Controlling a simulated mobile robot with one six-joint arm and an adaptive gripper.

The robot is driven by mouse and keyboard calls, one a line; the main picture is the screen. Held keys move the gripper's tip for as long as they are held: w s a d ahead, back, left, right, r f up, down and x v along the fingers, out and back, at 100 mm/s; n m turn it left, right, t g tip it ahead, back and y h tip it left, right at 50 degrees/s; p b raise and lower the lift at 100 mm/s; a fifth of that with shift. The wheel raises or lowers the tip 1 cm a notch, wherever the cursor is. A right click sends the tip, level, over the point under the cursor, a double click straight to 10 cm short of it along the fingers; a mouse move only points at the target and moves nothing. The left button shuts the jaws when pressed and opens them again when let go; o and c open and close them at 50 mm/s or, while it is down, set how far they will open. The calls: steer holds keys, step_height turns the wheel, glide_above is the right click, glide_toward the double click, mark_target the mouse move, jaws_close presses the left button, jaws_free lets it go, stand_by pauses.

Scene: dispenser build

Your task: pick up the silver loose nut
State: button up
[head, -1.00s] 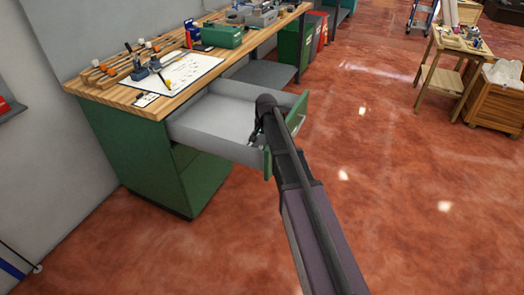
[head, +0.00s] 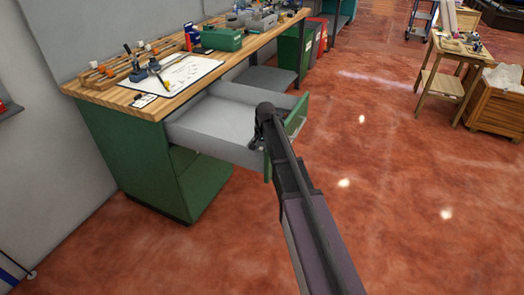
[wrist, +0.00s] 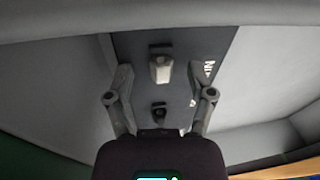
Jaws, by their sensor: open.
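In the wrist view, a small pale silver piece (wrist: 161,69) lies on a dark panel (wrist: 183,48) in the open grey drawer; it appears to be the nut, though its shape is not clear. White letters, partly cut off, show on the panel beside it. My gripper (wrist: 160,76) is open, with one finger on each side of the silver piece in the picture and touching neither side. How far above it the fingers are, I cannot tell. In the head view my gripper (head: 255,143) is at the drawer's front; the nut is not visible there.
The pulled-out drawer (head: 212,122) has grey walls and a green front close to my arm. The wooden bench top (head: 150,105) above it holds a white sheet (head: 185,72), tools and a green box (head: 222,39). A small dark part (wrist: 159,110) lies nearer my gripper's palm.

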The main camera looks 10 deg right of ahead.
jaws_close()
steer(key=shift+r, duration=0.1)
stand_by(0.4)
step_height(320, 180, up, 10)
steer(key=p, duration=1)
stand_by(0.6)
